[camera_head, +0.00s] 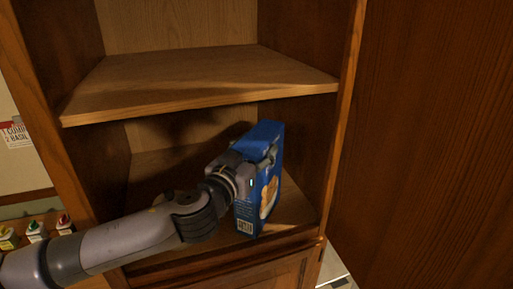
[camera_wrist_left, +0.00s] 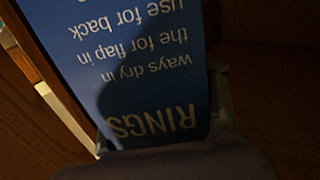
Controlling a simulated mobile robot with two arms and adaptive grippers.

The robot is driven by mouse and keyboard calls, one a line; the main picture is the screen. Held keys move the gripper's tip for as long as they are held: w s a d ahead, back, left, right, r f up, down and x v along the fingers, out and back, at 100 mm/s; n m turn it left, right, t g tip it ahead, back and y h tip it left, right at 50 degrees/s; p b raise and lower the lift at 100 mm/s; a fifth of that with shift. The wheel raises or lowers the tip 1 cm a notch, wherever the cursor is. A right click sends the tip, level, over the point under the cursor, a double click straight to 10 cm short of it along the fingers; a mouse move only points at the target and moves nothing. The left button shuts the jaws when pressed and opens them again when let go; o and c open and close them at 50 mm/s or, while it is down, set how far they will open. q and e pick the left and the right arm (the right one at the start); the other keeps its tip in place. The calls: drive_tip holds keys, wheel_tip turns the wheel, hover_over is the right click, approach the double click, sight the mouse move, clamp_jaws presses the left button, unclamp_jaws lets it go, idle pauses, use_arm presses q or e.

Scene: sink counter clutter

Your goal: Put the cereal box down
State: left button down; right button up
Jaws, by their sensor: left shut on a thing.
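The blue cereal box (camera_head: 268,190) stands roughly upright at the front of the lower compartment of the wooden cabinet. My left gripper (camera_head: 262,160) is shut on the upper part of the box, reaching in from the left. In the left wrist view the blue face of the cereal box (camera_wrist_left: 150,60) fills the middle, with its lettering upside down. A gripper finger (camera_wrist_left: 222,95) shows along the box's right edge there. The cabinet's lower shelf (camera_head: 296,212) lies under or just behind the box; I cannot tell whether the box's bottom touches it. My right gripper is not in view.
An upper shelf (camera_head: 190,80) is empty above the box. A cabinet side wall stands close to the right, and a large wooden door (camera_head: 430,140) is beyond it. Several small bottles (camera_head: 36,230) stand at the far left.

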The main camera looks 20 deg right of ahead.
use_arm(q)
drive_tip(key=shift+f, duration=0.1)
drive_tip(key=c, duration=0.6)
unclamp_jaws()
drive_tip(key=shift+r, duration=0.25)
drive_tip(key=b+v, duration=0.4)
drive_tip(key=v, duration=0.8)
drive_tip(key=shift+a+f, duration=0.1)
